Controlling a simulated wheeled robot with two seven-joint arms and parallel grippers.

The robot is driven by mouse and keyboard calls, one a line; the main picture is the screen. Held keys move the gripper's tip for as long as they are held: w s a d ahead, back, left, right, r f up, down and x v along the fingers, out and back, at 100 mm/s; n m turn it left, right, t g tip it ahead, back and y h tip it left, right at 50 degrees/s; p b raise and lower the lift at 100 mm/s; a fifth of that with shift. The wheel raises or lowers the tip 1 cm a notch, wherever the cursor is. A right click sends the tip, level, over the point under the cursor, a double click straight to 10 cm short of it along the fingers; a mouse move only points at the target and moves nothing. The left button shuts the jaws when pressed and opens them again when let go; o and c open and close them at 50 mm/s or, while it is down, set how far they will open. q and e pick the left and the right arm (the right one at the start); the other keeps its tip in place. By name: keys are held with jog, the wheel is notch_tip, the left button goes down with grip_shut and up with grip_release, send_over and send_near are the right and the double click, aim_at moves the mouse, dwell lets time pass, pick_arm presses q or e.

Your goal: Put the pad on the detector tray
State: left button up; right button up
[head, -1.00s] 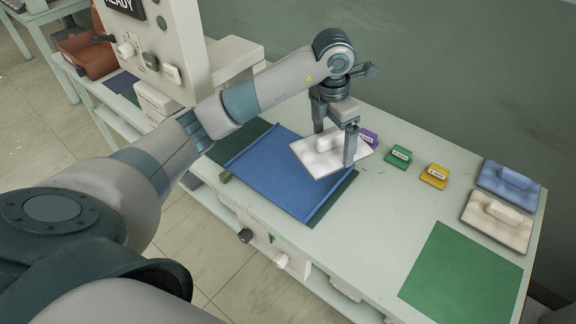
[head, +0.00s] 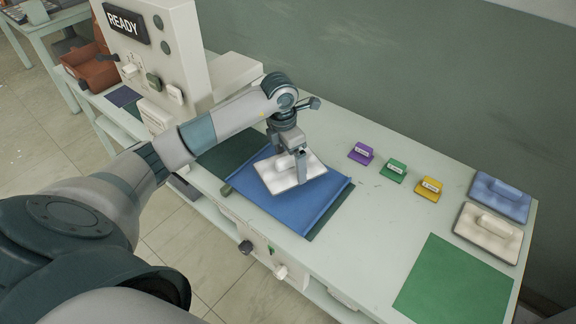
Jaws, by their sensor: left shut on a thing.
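A white pad (head: 279,180) with a raised grip block is held in my left gripper (head: 290,170). The gripper is shut on the block, coming down from above. The pad is over the blue tray (head: 315,202), toward its upper part. I cannot tell whether the pad touches the tray or hangs just above it. The tray is flat with raised side edges and lies on the pale bench. My right gripper is not in view.
Purple (head: 361,153), green (head: 394,170) and yellow (head: 428,188) labelled blocks stand right of the tray. A blue pad (head: 500,195) and another white pad (head: 487,234) lie at the far right. A green mat (head: 455,284) lies at the front right. A machine reading READY (head: 155,50) stands at the left.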

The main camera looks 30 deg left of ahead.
aim_at(288, 168)
pick_arm(q)
jog(key=shift+a+f, duration=0.15)
jog(key=shift+a, duration=0.15)
jog(key=shift+f+p, duration=0.9)
jog(key=shift+f, duration=1.1)
